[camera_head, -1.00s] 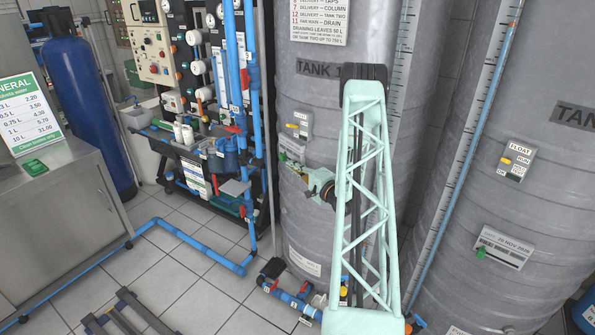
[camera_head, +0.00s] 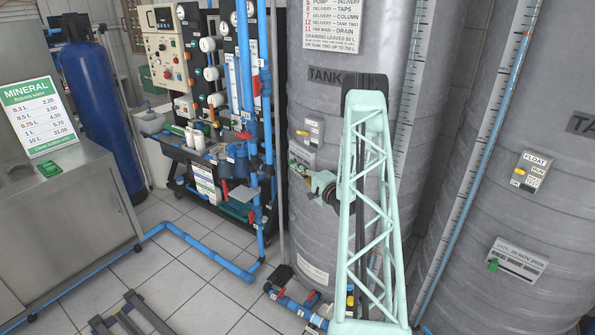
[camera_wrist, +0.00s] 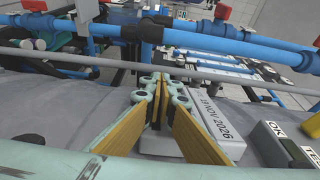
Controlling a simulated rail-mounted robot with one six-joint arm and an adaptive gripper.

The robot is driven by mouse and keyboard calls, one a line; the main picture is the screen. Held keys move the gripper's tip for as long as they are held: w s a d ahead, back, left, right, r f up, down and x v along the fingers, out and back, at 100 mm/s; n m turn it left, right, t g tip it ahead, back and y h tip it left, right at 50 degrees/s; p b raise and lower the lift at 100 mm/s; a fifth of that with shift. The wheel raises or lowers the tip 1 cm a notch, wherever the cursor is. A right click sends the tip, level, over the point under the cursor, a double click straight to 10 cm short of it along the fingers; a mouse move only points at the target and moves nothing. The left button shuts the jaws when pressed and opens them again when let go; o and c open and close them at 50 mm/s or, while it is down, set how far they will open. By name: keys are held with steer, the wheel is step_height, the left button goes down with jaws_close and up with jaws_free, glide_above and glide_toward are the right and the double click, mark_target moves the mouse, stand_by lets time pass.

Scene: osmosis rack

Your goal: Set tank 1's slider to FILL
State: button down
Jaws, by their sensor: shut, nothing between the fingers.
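Tank 1 (camera_head: 330,110) is the grey cylinder at the middle of the head view, partly hidden by my arm. A small pale switch box (camera_head: 310,132) with a yellow knob is on its wall. A pale dated card (camera_head: 301,153) sits below, partly hidden by my gripper. My gripper (camera_head: 318,188) is just in front of the wall there. In the wrist view my gripper (camera_wrist: 160,82) is shut and empty. The card (camera_wrist: 210,118) reads "19 NOV 2026" right beside its fingers. A box (camera_wrist: 283,142) marked "OK" lies further right. I cannot make out a FILL mark.
Blue pipes (camera_head: 195,243) run along the tiled floor to the left. A rack of gauges and hoses (camera_head: 215,90) stands behind them. Tank 2 (camera_head: 480,200) is at the right, with its own float box (camera_head: 530,171) and dated card (camera_head: 517,258).

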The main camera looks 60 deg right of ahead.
steer(key=shift+x, duration=1.2)
steer(key=shift+s, duration=0.1)
steer(key=v, duration=1.4)
